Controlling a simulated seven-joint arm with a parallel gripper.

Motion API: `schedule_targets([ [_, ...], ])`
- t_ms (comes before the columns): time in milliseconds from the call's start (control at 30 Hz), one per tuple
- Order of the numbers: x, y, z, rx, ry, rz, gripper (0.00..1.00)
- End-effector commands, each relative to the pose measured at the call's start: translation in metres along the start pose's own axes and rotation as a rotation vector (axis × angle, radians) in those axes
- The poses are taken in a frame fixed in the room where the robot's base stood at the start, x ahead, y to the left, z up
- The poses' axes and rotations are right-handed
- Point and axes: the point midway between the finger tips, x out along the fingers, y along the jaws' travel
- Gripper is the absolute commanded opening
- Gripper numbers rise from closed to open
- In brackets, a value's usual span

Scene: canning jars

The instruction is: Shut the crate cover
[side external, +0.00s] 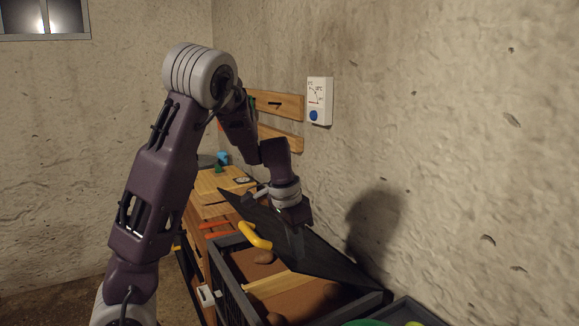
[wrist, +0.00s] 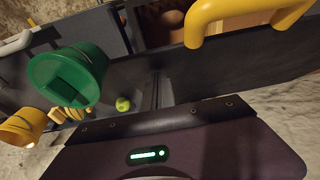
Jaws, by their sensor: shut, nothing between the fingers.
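The crate (side external: 232,290) is dark grey and stands open against the wall, with brown round items and a wooden divider inside. Its black cover (side external: 325,255) is partly raised and tilted, with a yellow handle (side external: 255,236) on its free edge. In the wrist view the cover (wrist: 240,68) is a dark panel and the handle (wrist: 245,18) is at the top right. My gripper (side external: 299,224) is shut and empty, on the wall side of the cover, very close to its outer face. I cannot tell whether they touch; the fingertips are not clear.
A green round item (wrist: 65,80), a yellow item (wrist: 20,130) and a small lime ball (wrist: 123,104) lie beside the crate in the wrist view. The rough wall (side external: 450,130) is close behind the cover. A wooden worktop (side external: 222,182) is beyond the crate.

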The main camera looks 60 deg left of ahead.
Motion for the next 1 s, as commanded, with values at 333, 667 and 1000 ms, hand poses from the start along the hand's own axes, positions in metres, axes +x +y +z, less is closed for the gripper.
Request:
schedule_targets([
  [333,0.002,0.000,0.001,-0.001,0.000,0.000,0.00],
  [667,0.018,0.000,0.018,-0.003,-0.001,0.001,0.00],
  [1000,0.034,0.000,0.034,-0.002,0.000,0.001,0.00],
])
